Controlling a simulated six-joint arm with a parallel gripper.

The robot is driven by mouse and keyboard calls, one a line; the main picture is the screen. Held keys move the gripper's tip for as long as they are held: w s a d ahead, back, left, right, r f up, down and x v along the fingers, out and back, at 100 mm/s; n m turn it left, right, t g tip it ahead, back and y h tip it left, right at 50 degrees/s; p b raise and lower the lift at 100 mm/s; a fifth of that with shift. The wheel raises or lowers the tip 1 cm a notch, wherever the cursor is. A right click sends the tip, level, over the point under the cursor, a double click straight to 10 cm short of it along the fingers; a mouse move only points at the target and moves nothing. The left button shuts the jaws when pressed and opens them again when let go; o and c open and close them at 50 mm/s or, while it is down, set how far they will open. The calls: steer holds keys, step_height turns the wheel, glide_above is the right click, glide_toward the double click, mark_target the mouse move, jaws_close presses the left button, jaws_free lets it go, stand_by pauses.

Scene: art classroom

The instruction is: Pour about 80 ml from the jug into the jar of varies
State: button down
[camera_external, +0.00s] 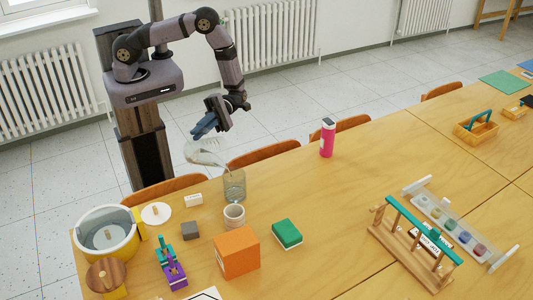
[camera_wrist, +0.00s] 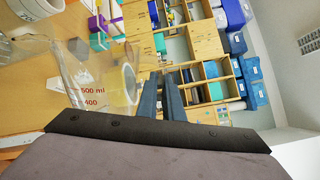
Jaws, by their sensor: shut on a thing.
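The clear jug (camera_external: 205,153) is tilted in the air at the table's back edge, its lower right end close to the glass jar's rim. My gripper (camera_external: 205,125) is shut on the jug. In the wrist view the blue fingers (camera_wrist: 167,98) stand beside the see-through jug (camera_wrist: 78,72), which has red marks reading 500 ml and 400. The glass jar (camera_external: 234,186) stands upright on the table, below and right of the jug. I cannot make out a liquid stream or the levels in the jug and jar.
A pale cup (camera_external: 234,217) stands just in front of the jar. An orange box (camera_external: 237,252) and a green box (camera_external: 287,234) are in front. A pink bottle (camera_external: 327,138) stands farther right.

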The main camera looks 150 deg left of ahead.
mark_target(189, 141)
steer(key=shift+w+a+r, duration=0.2)
steer(key=shift+w+a, duration=0.1)
steer(key=shift+w, duration=0.1)
stand_by(0.4)
steer(key=s+d+f+m, duration=0.1)
steer(key=s+f+m+b, duration=0.1)
steer(key=s+d+f+m+b, duration=0.1)
steer(key=s+f+m, duration=0.1)
steer(key=shift+d, duration=0.35)
steer(key=shift+s+d+m, duration=0.2)
steer(key=shift+m, duration=0.4)
steer(key=shift+s+d+f+m+b, duration=0.1)
steer(key=shift+s+f+m+b, duration=0.1)
steer(key=shift+f+b, duration=0.2)
steer(key=shift+s+d+f+m+b, duration=0.1)
steer(key=shift+f+m+b, duration=0.15)
steer(key=shift+f, duration=0.1)
steer(key=shift+s+d+f+m, duration=0.15)
steer(key=shift+s+f+m, duration=0.05)
steer(key=shift+f+m, duration=0.2)
steer(key=shift+b, duration=0.3)
stand_by(0.3)
